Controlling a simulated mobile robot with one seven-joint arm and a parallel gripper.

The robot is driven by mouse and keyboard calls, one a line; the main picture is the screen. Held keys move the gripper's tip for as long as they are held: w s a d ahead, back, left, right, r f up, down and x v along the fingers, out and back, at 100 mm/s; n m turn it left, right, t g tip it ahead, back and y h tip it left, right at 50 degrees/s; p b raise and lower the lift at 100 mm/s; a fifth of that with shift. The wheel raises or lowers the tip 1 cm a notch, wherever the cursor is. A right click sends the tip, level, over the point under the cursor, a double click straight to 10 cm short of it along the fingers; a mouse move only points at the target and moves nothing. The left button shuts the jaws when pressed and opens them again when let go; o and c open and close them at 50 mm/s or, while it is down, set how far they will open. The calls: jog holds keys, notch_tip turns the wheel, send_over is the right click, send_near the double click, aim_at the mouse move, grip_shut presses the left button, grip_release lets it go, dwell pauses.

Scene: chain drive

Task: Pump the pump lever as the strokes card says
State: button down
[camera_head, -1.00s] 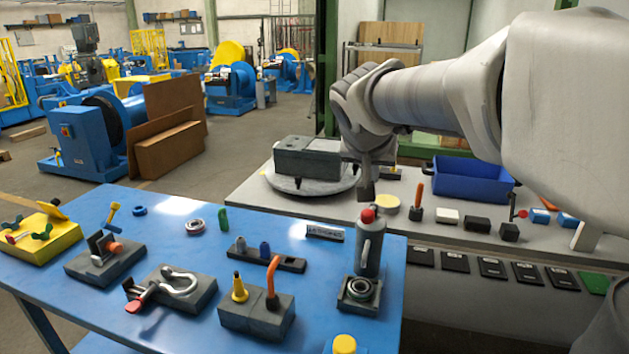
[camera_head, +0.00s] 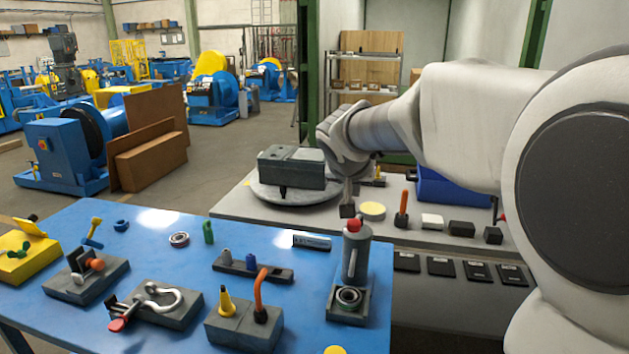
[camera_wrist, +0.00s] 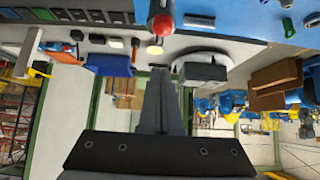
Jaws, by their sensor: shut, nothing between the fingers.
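A grey cylinder (camera_head: 353,262) with a light bar on its side and a red knob (camera_head: 354,225) on top stands at the right end of the blue bench. It may be the pump; I cannot tell for sure which part is the lever. A small lettered plate (camera_head: 312,242) lies left of the cylinder. I cannot read it or tell whether it is the strokes card.
The blue bench (camera_head: 150,245) also carries an orange bent handle (camera_head: 260,290), a shackle (camera_head: 158,300) and a bearing (camera_head: 348,297) close to the cylinder. The grey bench behind holds a round turntable (camera_head: 270,195), a yellow disc (camera_head: 373,210), an orange-handled tool (camera_head: 403,208) and a blue bin (camera_head: 450,188).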

aim_at(357, 220)
notch_tip(357, 220, down, 7)
jog(key=w, duration=0.2)
jog(key=shift+w+d, duration=0.35)
jog(key=shift+d, duration=0.05)
jog(key=shift+b, duration=0.5)
jog(key=s+f+t+b, duration=0.1)
jog(key=f+b, duration=0.3)
jog(key=b, duration=0.8)
jog(key=s+a+f+t+b, duration=0.1)
jog(key=f+b, duration=0.3)
jog(key=b, duration=0.8)
jog(key=shift+s+f+h+b, duration=0.35)
jog(key=shift+s+h+b, duration=0.05)
jog(key=shift+s, duration=0.35)
